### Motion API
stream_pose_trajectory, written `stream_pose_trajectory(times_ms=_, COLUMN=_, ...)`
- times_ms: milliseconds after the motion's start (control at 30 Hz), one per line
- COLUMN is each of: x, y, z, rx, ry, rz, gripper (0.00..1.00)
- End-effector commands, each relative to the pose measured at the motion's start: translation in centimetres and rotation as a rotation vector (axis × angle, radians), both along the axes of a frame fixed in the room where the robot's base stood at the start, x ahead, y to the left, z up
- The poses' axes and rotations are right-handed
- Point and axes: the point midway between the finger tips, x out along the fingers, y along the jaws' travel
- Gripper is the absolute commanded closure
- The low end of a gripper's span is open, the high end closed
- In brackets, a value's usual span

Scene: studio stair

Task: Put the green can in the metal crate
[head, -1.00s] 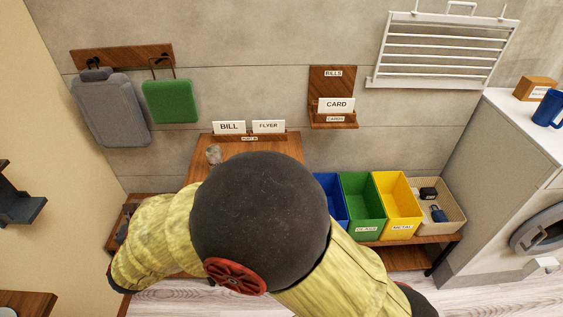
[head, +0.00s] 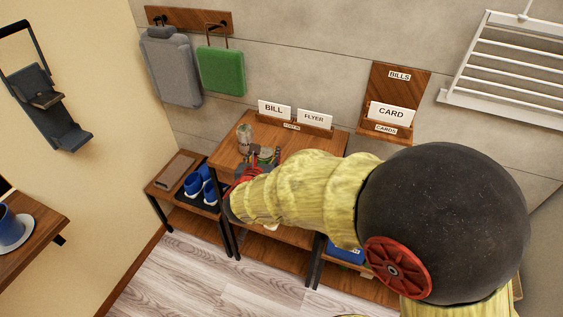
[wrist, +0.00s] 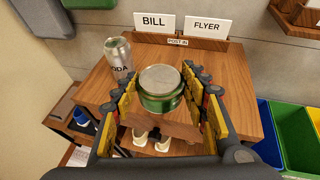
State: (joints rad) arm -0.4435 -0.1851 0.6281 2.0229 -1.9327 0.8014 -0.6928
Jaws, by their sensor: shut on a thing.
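The green can (wrist: 161,100), short with a silver lid, stands upright between my gripper's fingers above the wooden cabinet top (wrist: 236,92). My gripper (wrist: 163,108) is shut on it from both sides. In the head view my gripper (head: 256,167) is at the cabinet, with the can (head: 269,154) partly covered by it. I cannot tell whether the can touches the top. Only a yellow sliver of the metal crate (wrist: 316,115) shows at the wrist view's right edge; my arm hides it in the head view.
A silver soda can (wrist: 118,57) stands close left of the green can. Cards in a post holder (head: 291,124) stand behind. Blue (wrist: 268,120) and green (wrist: 294,135) crates are at the right. Blue shoes (head: 201,184) sit on a low rack at left.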

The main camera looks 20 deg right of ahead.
Motion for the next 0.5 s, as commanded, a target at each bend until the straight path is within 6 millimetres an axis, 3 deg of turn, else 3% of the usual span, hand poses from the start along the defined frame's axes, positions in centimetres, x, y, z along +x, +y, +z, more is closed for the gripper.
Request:
stream_pose_trajectory(times_ms=200, x=3.8, y=-3.5, z=-2.7, rx=0.0, ry=0.0, rz=-0.006, gripper=0.72)
stream_pose_trajectory(times_ms=500, x=6.5, y=-5.7, z=-6.9, rx=0.0, ry=0.001, rz=-0.002, gripper=0.72)
